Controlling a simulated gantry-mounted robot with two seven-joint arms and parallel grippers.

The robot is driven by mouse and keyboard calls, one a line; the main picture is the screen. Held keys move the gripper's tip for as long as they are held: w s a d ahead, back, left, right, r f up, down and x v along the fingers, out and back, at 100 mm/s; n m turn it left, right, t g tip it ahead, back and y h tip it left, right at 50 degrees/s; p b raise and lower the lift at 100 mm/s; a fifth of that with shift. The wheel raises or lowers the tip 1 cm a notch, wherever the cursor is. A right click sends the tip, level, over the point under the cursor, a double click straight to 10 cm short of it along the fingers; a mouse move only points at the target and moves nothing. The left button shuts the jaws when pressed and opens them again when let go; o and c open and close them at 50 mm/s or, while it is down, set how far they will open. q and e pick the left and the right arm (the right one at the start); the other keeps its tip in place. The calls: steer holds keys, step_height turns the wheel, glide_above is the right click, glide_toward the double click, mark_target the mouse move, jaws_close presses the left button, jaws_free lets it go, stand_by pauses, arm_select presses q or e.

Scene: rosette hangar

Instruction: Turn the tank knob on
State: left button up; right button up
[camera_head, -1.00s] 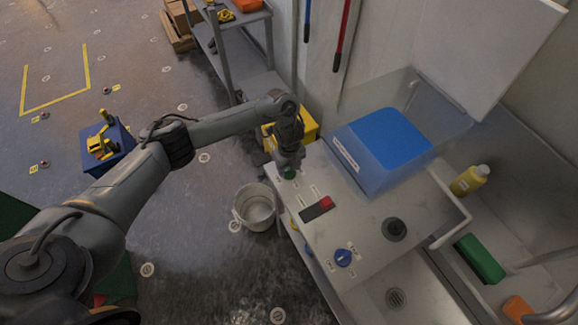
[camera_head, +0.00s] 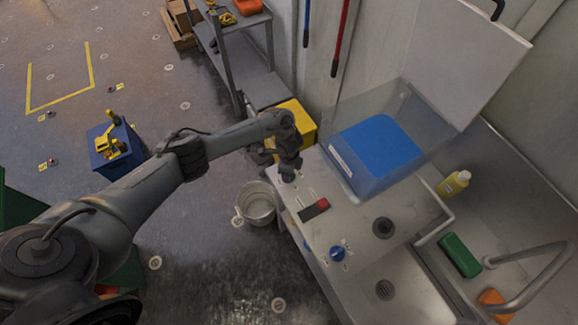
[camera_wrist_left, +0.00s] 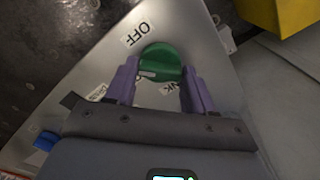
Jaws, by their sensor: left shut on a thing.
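The green tank knob (camera_wrist_left: 160,60) sits on the pale panel in the left wrist view. An "OFF" label (camera_wrist_left: 138,34) is beside it, and a label ending in "NK" is partly hidden by a finger. My left gripper (camera_wrist_left: 160,74) has its two purple fingers on opposite sides of the knob, shut on it. A short pale mark shows on the knob's face. In the head view my left gripper (camera_head: 288,172) is at the panel's far left corner and hides the knob. My right gripper is not in view.
The panel also has a red-and-black switch (camera_head: 314,209) and a blue knob (camera_head: 337,253). A clear bin with blue contents (camera_head: 375,145) stands behind. A bucket (camera_head: 257,203) is on the floor beside the panel. A yellow bottle (camera_head: 453,183) and green block (camera_head: 460,255) are at right.

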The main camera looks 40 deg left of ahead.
arm_select(q)
steer(key=n+p, duration=0.2)
steer(key=n, duration=0.1)
steer(key=n+p, duration=0.1)
steer(key=shift+r+n+p, duration=0.25)
steer(key=shift+n+p, duration=0.05)
steer(key=shift+p, duration=0.05)
steer(key=n+p, duration=0.2)
steer(key=n, duration=0.2)
steer(key=shift+f+n+p, duration=0.15)
steer(key=shift+n+p, duration=0.25)
steer(key=o, duration=1)
steer(key=shift+o, duration=0.2)
